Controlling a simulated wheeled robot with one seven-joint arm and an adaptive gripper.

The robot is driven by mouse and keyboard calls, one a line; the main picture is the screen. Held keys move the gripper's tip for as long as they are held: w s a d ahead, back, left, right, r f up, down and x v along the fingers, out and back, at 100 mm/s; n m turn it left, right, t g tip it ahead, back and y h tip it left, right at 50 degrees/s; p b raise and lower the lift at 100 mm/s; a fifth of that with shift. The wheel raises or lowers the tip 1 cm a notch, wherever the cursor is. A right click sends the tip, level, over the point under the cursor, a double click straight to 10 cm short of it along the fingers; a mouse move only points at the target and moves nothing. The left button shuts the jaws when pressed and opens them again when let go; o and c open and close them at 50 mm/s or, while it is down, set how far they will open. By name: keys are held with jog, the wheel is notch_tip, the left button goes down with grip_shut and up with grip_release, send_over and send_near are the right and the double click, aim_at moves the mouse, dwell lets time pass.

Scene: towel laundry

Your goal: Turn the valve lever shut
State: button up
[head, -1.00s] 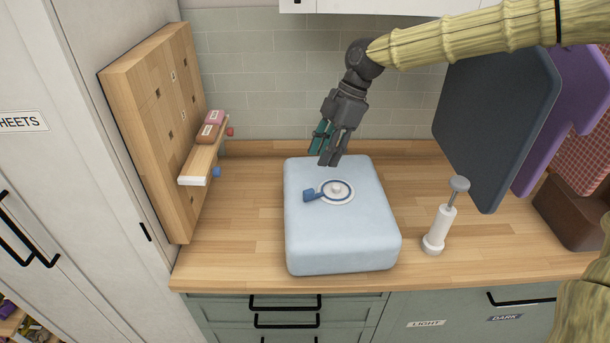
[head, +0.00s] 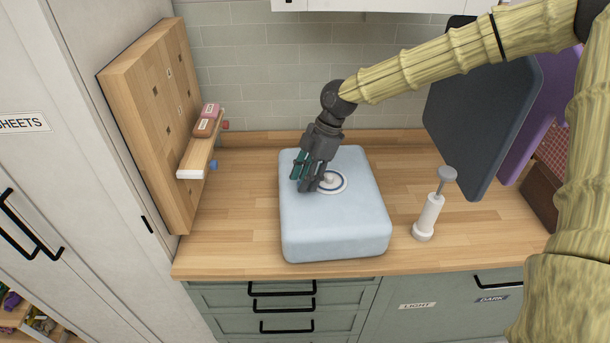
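The valve (head: 331,181) is a white round fitting with a dark blue ring and a pale hub, set in the top of a light blue cushion-like block (head: 335,228). The block lies on the wooden counter. The blue lever, which points left from the hub in the earlier view, is hidden behind my gripper now. My gripper (head: 305,184) points down at the left side of the valve, with its fingertips at the lever's place. The view does not show whether the fingers are open or shut, or whether they touch the lever.
A white hand pump (head: 430,217) with a grey knob stands right of the block. A wooden pegboard (head: 160,120) with a small shelf (head: 198,158) stands at the left. Dark and purple panels (head: 480,110) hang at the right. The counter (head: 232,220) is clear between.

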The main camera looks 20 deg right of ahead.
jog(key=shift+s, duration=0.1)
grip_shut()
